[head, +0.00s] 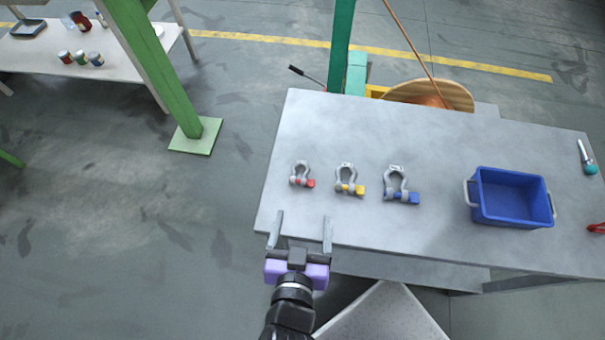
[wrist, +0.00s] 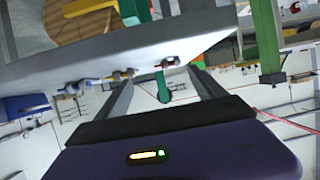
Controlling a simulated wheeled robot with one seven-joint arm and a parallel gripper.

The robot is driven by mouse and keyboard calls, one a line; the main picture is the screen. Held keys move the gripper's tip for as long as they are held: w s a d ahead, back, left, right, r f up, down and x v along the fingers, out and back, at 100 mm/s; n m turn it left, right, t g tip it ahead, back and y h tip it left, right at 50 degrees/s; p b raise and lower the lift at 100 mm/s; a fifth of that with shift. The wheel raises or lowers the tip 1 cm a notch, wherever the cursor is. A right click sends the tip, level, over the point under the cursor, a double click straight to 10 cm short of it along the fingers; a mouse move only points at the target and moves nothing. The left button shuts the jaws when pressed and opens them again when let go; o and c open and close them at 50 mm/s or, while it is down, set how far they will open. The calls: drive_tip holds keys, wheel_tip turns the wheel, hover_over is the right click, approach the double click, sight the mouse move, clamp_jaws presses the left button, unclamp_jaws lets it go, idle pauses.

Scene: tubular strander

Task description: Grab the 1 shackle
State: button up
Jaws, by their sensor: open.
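Three grey bow shackles lie in a row on the grey table (head: 430,140). The left one, with a red pin end (head: 300,175), is the smallest. The middle one has a yellow pin end (head: 348,181), and the right one, the largest, has a blue pin end (head: 401,186). Any number markings are too small to read. My gripper (head: 303,222) is open and empty at the table's front left edge, in front of the red-pin shackle. In the wrist view the red-pin shackle (wrist: 170,62) shows between the finger tips, beyond them.
A blue bin (head: 512,197) with grey handles stands on the table's right side. A teal-handled tool (head: 587,158) and a red item (head: 596,228) lie at the far right. A green post (head: 160,65) and a white table (head: 90,50) stand at left.

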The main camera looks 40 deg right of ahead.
sight(302, 182)
drive_tip(key=w, duration=0.1)
drive_tip(key=w+d, duration=0.1)
drive_tip(key=w, duration=0.1)
drive_tip(key=shift+w+d+m+h, duration=0.1)
drive_tip(key=shift+w+m+h, duration=0.1)
drive_tip(key=shift+m+h, duration=0.1)
drive_tip(key=shift+g, duration=0.3)
drive_tip(key=p+x, duration=0.1)
drive_tip(key=x, duration=0.6)
drive_tip(key=shift+w+p, duration=0.35)
drive_tip(key=shift+r, duration=0.1)
drive_tip(key=c, duration=1.7)
drive_tip(key=shift+o, duration=0.2)
drive_tip(key=shift+r, duration=0.1)
